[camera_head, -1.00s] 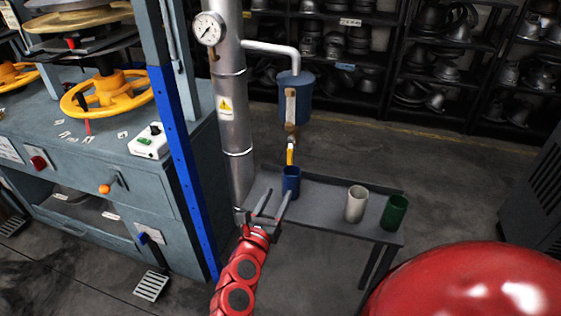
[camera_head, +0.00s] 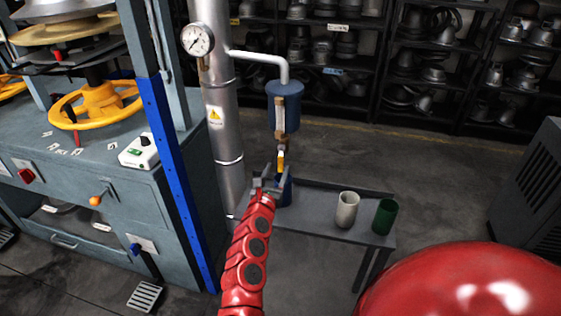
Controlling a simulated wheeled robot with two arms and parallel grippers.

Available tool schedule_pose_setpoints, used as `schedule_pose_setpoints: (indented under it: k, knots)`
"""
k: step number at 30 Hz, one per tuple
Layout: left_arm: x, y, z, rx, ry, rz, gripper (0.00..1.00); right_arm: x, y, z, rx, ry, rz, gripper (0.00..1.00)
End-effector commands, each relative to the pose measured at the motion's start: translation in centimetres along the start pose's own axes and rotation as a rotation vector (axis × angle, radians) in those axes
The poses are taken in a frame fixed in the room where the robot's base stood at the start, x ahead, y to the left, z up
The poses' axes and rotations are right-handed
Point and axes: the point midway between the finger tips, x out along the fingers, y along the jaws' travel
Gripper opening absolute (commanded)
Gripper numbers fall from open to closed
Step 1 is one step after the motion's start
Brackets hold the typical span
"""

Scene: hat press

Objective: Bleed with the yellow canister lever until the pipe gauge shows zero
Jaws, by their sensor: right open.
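A blue canister (camera_head: 284,92) hangs from a bent pipe off the tall silver pipe (camera_head: 220,130). A sight tube runs down its front. Below it is the yellow lever (camera_head: 281,161), pointing roughly downward. The round pipe gauge (camera_head: 197,39) is at the upper left; its needle points to the lower left, but its numbers are too small to read. A blue cup (camera_head: 286,192) stands under the lever, partly hidden by my right gripper. My right gripper (camera_head: 270,180) is open, its fingers close to the lever's lower end; I cannot tell whether they touch it. My left gripper is not in view.
A grey side table (camera_head: 315,208) holds the cup, plus a white cup (camera_head: 347,210) and a green cup (camera_head: 385,216) to the right. The press bench (camera_head: 75,190) with its blue post (camera_head: 176,180) stands left. Shelves of metal forms line the back.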

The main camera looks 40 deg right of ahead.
Motion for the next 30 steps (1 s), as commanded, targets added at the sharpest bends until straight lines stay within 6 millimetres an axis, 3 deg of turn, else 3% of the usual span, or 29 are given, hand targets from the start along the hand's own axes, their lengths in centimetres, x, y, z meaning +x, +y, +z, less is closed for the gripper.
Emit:
schedule_pose_setpoints:
  k: [3,7,19,27,30]
  knots:
    - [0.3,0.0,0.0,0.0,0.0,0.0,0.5,2.2,-0.1,0.2,-0.003,-0.003,-0.002,0.53]
    - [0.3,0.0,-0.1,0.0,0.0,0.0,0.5,3.7,0.0,0.1,-0.003,-0.001,0.0,0.53]
    - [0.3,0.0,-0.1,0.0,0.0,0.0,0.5,4.4,-0.1,0.0,-0.001,0.001,-0.002,0.53]
    - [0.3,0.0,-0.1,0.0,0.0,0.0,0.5,4.4,-0.1,0.0,-0.001,0.001,-0.001,0.04]
    - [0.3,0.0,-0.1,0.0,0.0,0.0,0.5,4.4,-0.1,-0.1,-0.001,0.001,-0.001,0.0]
